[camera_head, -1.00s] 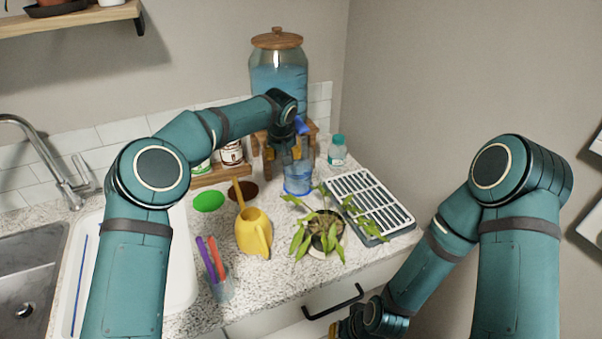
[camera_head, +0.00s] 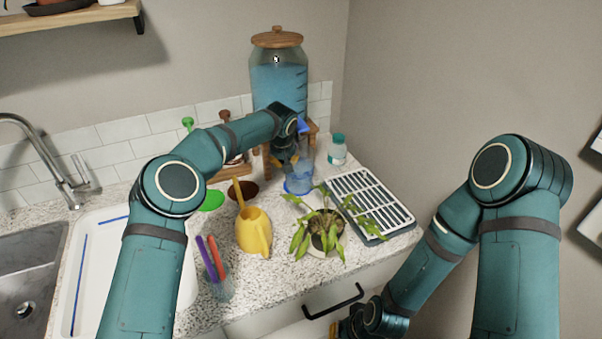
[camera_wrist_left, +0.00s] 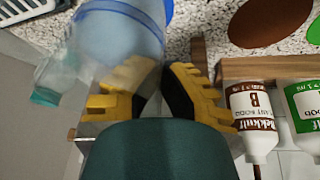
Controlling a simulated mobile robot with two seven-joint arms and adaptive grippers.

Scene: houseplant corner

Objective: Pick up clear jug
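The clear jug (camera_head: 301,179) stands upright on the counter below the water dispenser, with a blue tint at its base. My left gripper (camera_head: 287,158) is right beside the jug, at its left and back side, and partly overlaps it in view. In the left wrist view the jug (camera_wrist_left: 118,32) is at the top, beyond the yellow fingers of my left gripper (camera_wrist_left: 161,72). The fingertips are close to each other, and whether they have hold of anything is unclear. My right gripper (camera_head: 347,326) is low at the bottom edge, mostly hidden.
The water dispenser (camera_head: 278,84) stands behind on a wooden stand. A yellow watering can (camera_head: 253,232) and pen cup (camera_head: 221,289) stand to the left.

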